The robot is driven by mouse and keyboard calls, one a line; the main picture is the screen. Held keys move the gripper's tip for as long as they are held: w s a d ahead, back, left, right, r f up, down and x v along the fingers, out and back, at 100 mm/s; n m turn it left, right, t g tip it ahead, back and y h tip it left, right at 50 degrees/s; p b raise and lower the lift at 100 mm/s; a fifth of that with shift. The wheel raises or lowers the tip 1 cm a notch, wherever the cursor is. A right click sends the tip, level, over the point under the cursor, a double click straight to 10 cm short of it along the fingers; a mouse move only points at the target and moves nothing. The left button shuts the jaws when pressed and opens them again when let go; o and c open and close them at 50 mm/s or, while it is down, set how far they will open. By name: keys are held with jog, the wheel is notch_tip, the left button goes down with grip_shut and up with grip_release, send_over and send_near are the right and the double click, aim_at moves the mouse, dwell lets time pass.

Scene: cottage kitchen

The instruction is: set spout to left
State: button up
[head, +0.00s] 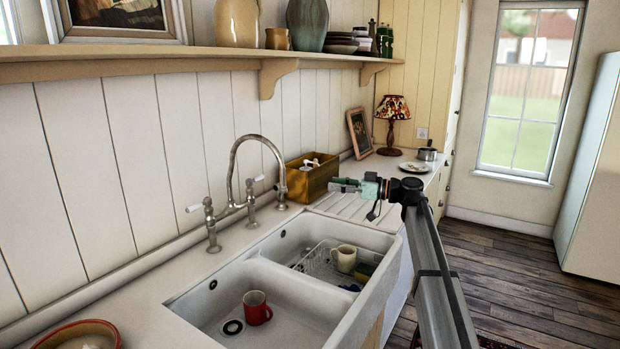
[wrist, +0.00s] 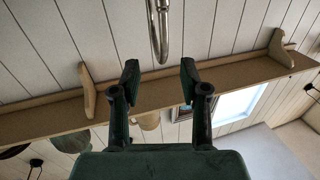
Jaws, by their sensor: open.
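A metal bridge faucet stands behind the double sink (head: 258,258). Its tall curved spout (head: 258,138) arcs toward the picture's right, and its outlet end hangs over the sink area. Two white-tipped handles flank its base. My gripper (head: 336,185) is to the right of the spout and apart from it, about level with its outlet end. In the wrist view the two dark fingers of my gripper (wrist: 160,72) are spread with nothing between them.
A red mug (head: 256,308) stands in the left basin. A yellow-brown box (head: 311,178) sits on the counter behind my gripper. A wooden shelf (head: 180,63) runs along the wall above the faucet.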

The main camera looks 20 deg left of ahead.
aim_at(283, 185)
jog(key=a+p, duration=0.1)
jog(key=a, duration=0.5)
jog(key=a+p, duration=0.2)
jog(key=a, duration=0.4)
jog(key=a+p, duration=0.1)
jog(key=a, duration=0.5)
jog(key=shift+s, duration=0.4)
jog(key=shift+d, duration=0.1)
grip_shut()
